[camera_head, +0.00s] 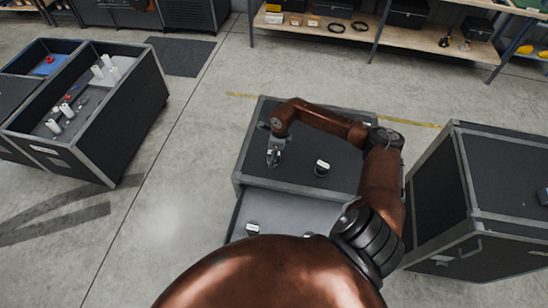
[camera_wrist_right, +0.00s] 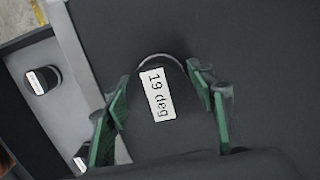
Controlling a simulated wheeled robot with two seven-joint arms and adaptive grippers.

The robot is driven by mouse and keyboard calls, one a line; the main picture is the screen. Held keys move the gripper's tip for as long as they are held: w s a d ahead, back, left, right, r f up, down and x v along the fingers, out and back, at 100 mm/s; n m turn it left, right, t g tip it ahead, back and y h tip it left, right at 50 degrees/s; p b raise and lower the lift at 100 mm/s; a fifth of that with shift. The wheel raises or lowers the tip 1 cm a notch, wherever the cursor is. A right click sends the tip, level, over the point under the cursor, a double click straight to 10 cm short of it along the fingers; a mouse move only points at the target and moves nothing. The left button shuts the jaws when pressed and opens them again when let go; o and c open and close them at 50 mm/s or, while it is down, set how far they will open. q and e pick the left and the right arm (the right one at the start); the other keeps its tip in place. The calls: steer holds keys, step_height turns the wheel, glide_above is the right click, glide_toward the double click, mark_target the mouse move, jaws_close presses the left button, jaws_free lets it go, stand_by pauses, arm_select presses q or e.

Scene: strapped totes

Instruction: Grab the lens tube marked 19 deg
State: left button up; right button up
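The lens tube marked 19 deg (camera_wrist_right: 157,92) is a dark, round-ended tube with a white label, its print readable in the right wrist view. My right gripper (camera_wrist_right: 160,75) has its green-padded fingers on either side of it, with a narrow gap showing at both sides. In the head view my right gripper (camera_head: 273,158) points down over the dark tote top and largely hides this tube. My left gripper is not in view.
Another dark, white-labelled tube (camera_head: 322,168) stands on the same dark top (camera_head: 345,118). Other labelled tubes (camera_head: 252,229) stand on the lower grey surface (camera_head: 275,208). A dark case (camera_head: 490,170) is at right. An open tote (camera_head: 130,120) with white cylinders is at left.

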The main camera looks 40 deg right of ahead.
steer(key=c, duration=1.1)
steer(key=shift+r, duration=0.2)
